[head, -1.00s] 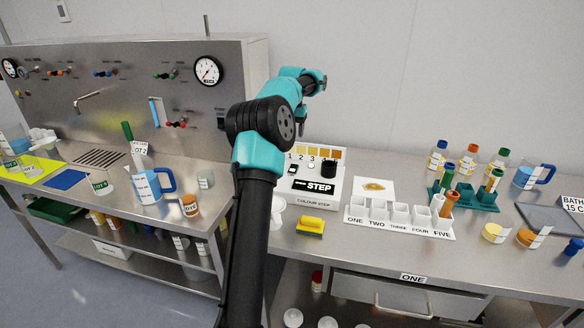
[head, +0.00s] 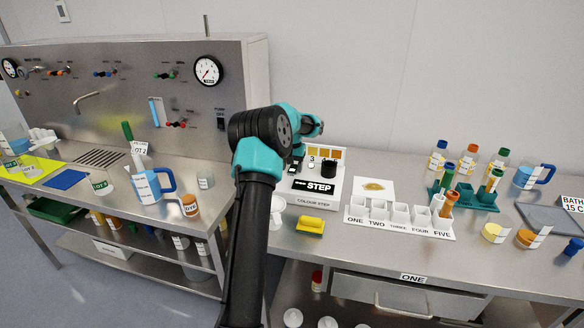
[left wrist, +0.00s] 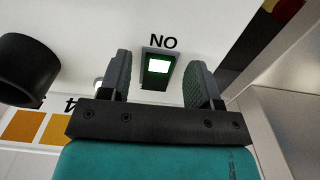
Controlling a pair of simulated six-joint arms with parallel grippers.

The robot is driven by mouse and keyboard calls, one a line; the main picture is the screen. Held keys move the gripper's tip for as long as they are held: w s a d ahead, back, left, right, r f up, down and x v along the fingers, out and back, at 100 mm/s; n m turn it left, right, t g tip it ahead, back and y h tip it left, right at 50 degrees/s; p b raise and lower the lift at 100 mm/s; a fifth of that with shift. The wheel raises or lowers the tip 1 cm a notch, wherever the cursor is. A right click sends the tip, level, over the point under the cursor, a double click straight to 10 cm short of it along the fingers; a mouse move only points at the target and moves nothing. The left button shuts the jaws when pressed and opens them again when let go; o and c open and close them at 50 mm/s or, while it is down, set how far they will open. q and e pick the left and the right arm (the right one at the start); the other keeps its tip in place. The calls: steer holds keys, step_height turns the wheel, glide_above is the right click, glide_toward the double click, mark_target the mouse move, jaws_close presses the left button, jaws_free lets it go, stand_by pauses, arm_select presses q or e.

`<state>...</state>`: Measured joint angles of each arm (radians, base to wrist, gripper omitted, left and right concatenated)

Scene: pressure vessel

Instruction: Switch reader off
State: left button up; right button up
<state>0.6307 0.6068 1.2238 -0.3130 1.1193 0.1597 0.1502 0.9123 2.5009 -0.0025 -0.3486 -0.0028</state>
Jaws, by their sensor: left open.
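The white reader (head: 318,203), marked COLOUR STEP, stands on the steel bench with a black STEP display. In the left wrist view its small switch (left wrist: 157,66) shows as a dark rocker with a bright, green-edged lit face. The letters beside it appear upside down and read ON. My left gripper (head: 296,166) is over the left part of the reader. In the left wrist view the gripper (left wrist: 158,80) is open and empty, with the switch framed between its fingertips. I cannot tell whether a finger touches the reader. My right gripper is not in view.
The reader's black cup (head: 328,168) stands close to the right of the gripper. A yellow sponge (head: 310,226) lies in front, and a white rack (head: 400,217) of cups stands to the right. A steel panel (head: 130,85) rises at left.

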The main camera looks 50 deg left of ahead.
arm_select(q)
steer(key=shift+f, duration=0.15)
steer(key=c, duration=0.9)
steer(key=shift+w+a, duration=0.1)
steer(key=shift+w+a+r+g+h, duration=0.15)
steer(key=shift+r+g+h, duration=0.05)
steer(key=shift+g+h, duration=0.8)
steer(key=o, duration=0.9)
